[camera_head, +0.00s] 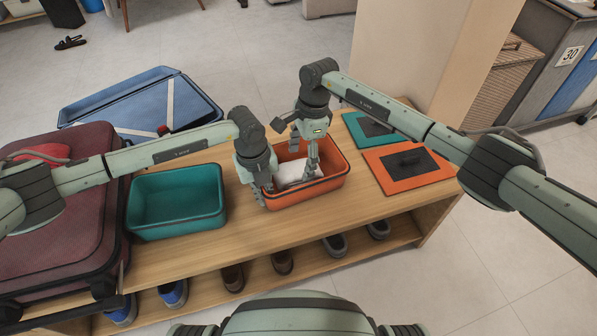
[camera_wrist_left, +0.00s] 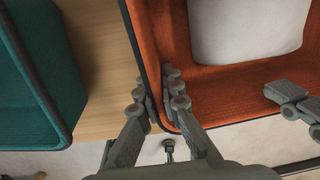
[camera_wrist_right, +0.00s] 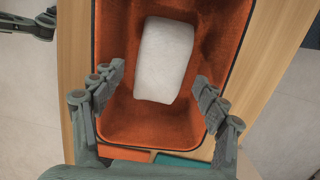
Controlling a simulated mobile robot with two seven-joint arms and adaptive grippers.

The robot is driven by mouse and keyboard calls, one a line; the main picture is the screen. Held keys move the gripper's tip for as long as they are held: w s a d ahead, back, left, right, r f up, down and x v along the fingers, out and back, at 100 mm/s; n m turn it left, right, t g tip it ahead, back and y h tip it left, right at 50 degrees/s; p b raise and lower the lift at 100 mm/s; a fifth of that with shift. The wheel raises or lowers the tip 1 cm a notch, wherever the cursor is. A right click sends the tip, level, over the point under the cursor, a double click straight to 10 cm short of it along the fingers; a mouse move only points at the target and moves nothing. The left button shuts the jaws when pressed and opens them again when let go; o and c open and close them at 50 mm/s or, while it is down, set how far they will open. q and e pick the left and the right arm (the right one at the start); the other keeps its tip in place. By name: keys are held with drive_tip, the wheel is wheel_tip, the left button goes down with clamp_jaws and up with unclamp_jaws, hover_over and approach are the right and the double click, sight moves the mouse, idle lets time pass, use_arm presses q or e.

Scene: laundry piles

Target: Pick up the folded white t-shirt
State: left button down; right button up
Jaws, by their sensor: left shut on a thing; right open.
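The folded white t-shirt (camera_head: 292,173) lies inside the orange bin (camera_head: 322,188). It shows as a white rounded block in the left wrist view (camera_wrist_left: 245,30) and the right wrist view (camera_wrist_right: 165,55). My left gripper (camera_head: 262,192) is shut on the orange bin's left wall, with one finger on each side of the rim in the left wrist view (camera_wrist_left: 160,95). My right gripper (camera_head: 306,165) is open and points down into the bin. Its fingers are spread near the shirt's lower end in the right wrist view (camera_wrist_right: 160,85), apart from it.
A teal bin (camera_head: 178,203) stands to the left on the wooden bench (camera_head: 240,240). An orange lid (camera_head: 420,178) and a teal lid (camera_head: 365,125) lie to the right. A maroon suitcase (camera_head: 60,225) is at the far left. Shoes (camera_head: 283,262) sit on the shelf below.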

sight(299, 167)
drive_tip(key=f, duration=0.3)
drive_tip(key=shift+a+f, duration=0.2)
drive_tip(key=shift+f, duration=0.15)
drive_tip(key=c, duration=1)
drive_tip(key=shift+r, duration=0.1)
wheel_tip(299, 167, up, 18)
use_arm(q)
drive_tip(key=c, duration=1.6)
unclamp_jaws()
drive_tip(key=shift+c, duration=0.2)
